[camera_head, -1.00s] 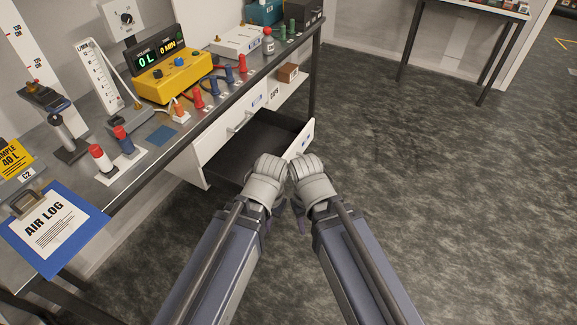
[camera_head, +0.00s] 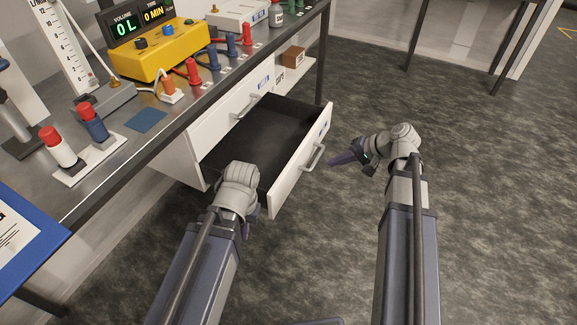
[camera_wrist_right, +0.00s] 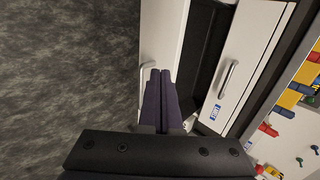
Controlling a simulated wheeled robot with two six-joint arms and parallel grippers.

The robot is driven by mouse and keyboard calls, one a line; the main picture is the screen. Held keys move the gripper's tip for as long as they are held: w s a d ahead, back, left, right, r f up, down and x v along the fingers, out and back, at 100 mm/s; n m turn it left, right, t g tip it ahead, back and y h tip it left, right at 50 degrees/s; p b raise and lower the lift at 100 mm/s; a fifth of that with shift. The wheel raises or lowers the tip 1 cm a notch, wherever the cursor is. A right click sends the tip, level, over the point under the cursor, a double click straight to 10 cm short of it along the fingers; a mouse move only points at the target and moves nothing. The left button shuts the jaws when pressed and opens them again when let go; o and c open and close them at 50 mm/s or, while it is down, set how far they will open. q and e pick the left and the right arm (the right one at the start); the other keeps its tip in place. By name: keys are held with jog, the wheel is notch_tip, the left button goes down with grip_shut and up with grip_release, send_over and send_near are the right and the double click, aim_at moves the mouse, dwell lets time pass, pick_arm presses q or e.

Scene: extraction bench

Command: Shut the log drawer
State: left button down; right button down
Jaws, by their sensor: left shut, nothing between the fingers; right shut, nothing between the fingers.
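The open drawer (camera_head: 299,172) is pulled out from the bench, with a white front, a bar handle (camera_head: 313,157), a small blue label and an empty-looking dark inside. I cannot read whether its label says log. My right gripper (camera_head: 331,162) is shut, just outside the front near the handle; I cannot tell whether it touches. In the right wrist view its closed fingers (camera_wrist_right: 156,73) overlap the white drawer front (camera_wrist_right: 160,32). My left gripper (camera_head: 248,232) is shut and empty, pointing down near the drawer's near corner, its fingers partly hidden by its wrist.
A closed white drawer front (camera_head: 232,112) with its own handle sits behind the open drawer. The bench top (camera_head: 185,130) carries a yellow meter (camera_head: 158,52), coloured plugs and a blue clipboard (camera_head: 45,240). A brown box (camera_head: 293,56) sits on a shelf. Floor at right is clear.

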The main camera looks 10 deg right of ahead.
jog(key=b, duration=0.7)
send_near(293, 164)
notch_tip(293, 164, down, 5)
jog(key=w+a, duration=0.2)
jog(key=shift+w+a+r, duration=0.1)
jog(key=shift+w+a, duration=0.1)
jog(key=shift+a, duration=0.5)
jog(key=shift+a, duration=0.1)
jog(key=w+a, duration=0.6)
jog(key=a, duration=0.3)
jog(key=w+a, duration=0.7)
jog(key=a, duration=0.3)
jog(key=shift+a, duration=0.2)
